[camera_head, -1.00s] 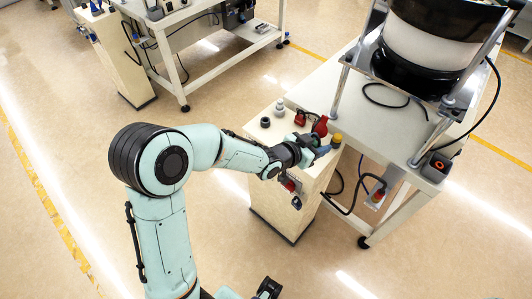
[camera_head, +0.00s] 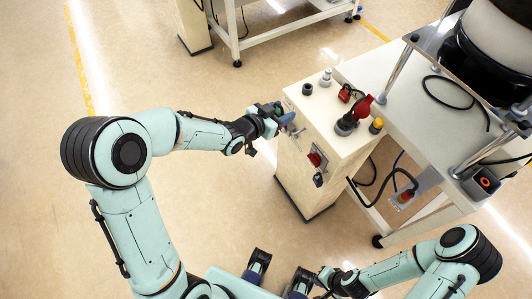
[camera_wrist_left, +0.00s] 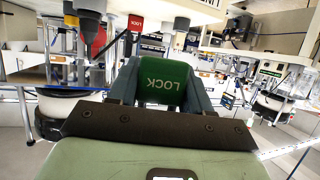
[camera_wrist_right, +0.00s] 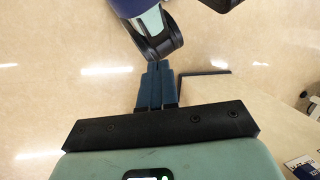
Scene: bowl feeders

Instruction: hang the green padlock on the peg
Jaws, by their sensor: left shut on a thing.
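The green padlock (camera_wrist_left: 162,82), with "LOCK" on its face, sits between the fingers of my left gripper in the left wrist view. In the head view my left gripper (camera_head: 283,117) is shut at the near left edge of the cabinet top; its fingers hide most of the padlock there.
The cabinet top carries a red mushroom button (camera_head: 364,106), a yellow button (camera_head: 376,125), a red padlock (camera_head: 345,92) and grey and black knobs. A red switch (camera_head: 316,158) is on its front. A bowl feeder (camera_head: 490,45) stands behind right. Floor to the left is clear.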

